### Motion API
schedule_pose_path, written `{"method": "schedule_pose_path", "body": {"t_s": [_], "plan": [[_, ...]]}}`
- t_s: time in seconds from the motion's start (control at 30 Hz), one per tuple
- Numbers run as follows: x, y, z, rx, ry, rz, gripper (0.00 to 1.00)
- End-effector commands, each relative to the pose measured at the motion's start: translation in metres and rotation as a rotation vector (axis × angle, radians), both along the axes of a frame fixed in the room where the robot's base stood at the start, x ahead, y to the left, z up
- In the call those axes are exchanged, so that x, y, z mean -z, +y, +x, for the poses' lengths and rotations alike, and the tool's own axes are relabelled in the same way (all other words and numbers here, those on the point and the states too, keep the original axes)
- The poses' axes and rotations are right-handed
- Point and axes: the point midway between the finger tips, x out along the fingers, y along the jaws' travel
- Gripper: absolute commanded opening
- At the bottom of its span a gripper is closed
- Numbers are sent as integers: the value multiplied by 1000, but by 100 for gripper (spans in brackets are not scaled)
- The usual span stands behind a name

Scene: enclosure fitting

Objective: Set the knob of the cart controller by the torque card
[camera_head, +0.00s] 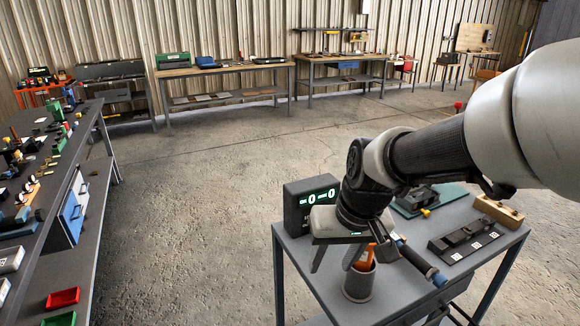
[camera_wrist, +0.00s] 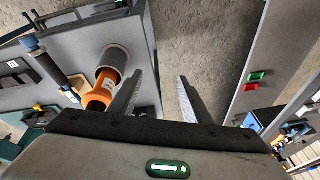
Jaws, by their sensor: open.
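The controller, a dark box (camera_head: 311,204) with green glowing characters, stands at the cart's far left corner in the head view. Its lower face is partly hidden by my gripper, and I cannot make out its knob. My gripper (camera_head: 336,262) is open in front of the box, fingers downward. In the wrist view my gripper (camera_wrist: 157,90) has nothing between its fingers. I cannot pick out a torque card; small white labels (camera_head: 456,257) lie on a black fixture, unreadable.
A grey cup (camera_head: 358,284) with an orange-handled tool (camera_wrist: 98,98) stands close beside my gripper. The cart top (camera_head: 400,300) also bears a wooden block (camera_head: 499,211). A cluttered bench (camera_head: 75,195) stands left, across open floor.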

Motion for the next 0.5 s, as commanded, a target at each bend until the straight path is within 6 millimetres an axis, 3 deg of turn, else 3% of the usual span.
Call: {"method": "schedule_pose_path", "body": {"t_s": [0.03,0.1,0.23,0.37,0.5], "plan": [[21,6,15,-18,32,-43,44],[43,7,35,-34,46,-110,44],[72,6,73,-77,29,-276,44],[78,10,115,-144,-51,-480,44],[58,29,155,-230,-179,-674,44]]}}
